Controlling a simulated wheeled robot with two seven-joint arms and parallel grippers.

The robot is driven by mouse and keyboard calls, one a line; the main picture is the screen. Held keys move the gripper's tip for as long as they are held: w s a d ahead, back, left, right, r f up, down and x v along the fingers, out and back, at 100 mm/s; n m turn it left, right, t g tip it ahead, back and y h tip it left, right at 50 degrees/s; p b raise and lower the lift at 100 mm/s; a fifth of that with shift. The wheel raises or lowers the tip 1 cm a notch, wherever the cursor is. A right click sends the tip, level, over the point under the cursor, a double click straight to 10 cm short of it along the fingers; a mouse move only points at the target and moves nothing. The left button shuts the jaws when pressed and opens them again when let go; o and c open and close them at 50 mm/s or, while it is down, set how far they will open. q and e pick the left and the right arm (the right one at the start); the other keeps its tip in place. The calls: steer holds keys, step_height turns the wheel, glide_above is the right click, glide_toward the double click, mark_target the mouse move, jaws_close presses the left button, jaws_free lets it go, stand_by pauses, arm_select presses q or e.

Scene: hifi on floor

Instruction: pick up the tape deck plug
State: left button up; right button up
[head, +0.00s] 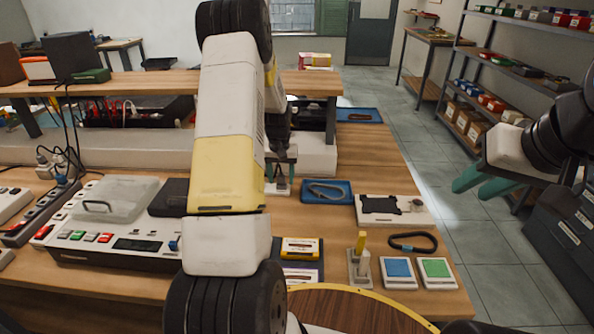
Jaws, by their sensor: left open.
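Light plugs with dark cords (44,158) stand at a power strip (42,212) on the far left; I cannot tell which belongs to the tape deck. My right gripper (472,190) hangs at the right, off the bench, its teal fingers apart and empty.
A grey device with coloured buttons (105,246) stands at the left. A blue tray (327,191), a white plate with a black part (394,210), a black cable loop (413,242) and blue and green pads (398,272) lie at the right. A raised shelf (140,82) crosses behind.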

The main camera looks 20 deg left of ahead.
arm_select(q)
jaws_close()
steer(key=shift+r, duration=0.1)
